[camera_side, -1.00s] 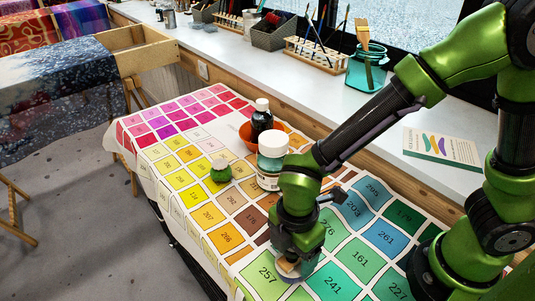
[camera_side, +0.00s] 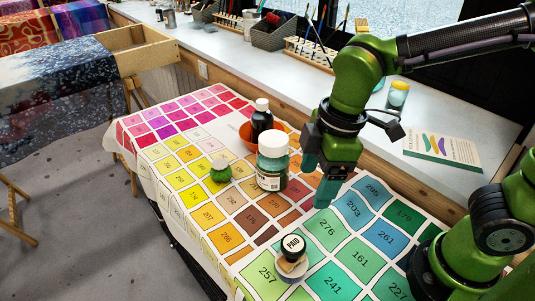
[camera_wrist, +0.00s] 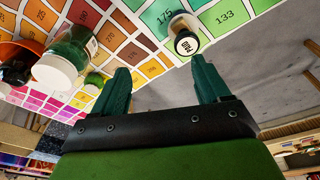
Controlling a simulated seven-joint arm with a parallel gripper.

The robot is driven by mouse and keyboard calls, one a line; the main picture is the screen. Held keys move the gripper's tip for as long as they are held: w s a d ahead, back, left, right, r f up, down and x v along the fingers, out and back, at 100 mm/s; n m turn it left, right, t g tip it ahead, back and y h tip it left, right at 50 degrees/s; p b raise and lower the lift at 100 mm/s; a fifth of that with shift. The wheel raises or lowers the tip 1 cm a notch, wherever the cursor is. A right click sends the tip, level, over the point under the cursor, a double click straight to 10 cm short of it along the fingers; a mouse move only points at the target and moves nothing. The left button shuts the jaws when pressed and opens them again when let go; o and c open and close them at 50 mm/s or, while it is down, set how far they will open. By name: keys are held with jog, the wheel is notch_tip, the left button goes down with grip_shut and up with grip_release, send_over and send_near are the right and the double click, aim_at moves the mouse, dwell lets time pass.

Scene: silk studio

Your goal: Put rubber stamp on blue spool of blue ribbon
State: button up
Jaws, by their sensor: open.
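The rubber stamp (camera_side: 292,246) has a black top with a pale "PAD" label and a wooden lower part. It sits upright or nearly so on the blue spool (camera_side: 294,276), a low pale disc whose ribbon is mostly hidden, on the green part of the colour chart. My gripper (camera_side: 318,182) is above and behind the stamp, clear of it, with its teal fingers pointing down. In the wrist view, my gripper (camera_wrist: 160,64) is open with nothing between the fingers. The stamp (camera_wrist: 187,43) and the spool's pale rim (camera_wrist: 180,22) show beyond the fingertips.
A white-capped jar (camera_side: 272,170) stands left of my gripper. Behind it are a dark bottle (camera_side: 262,120) and an orange bowl (camera_side: 246,138). A book (camera_side: 440,148) lies on the sill. The chart around the spool is clear.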

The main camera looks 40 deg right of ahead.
jog(key=s+d+r+m+t, duration=0.1)
jog(key=d+r+m+t, duration=0.1)
jog(key=d+m, duration=0.4)
jog(key=d+r+m+t, duration=0.2)
jog(key=d+m+t, duration=0.1)
jog(key=d+m, duration=0.4)
jog(key=m, duration=0.3)
jog(key=shift+s+r+t+y, duration=0.3)
jog(key=shift+s+r+t, duration=0.05)
jog(key=shift+s+t, duration=0.05)
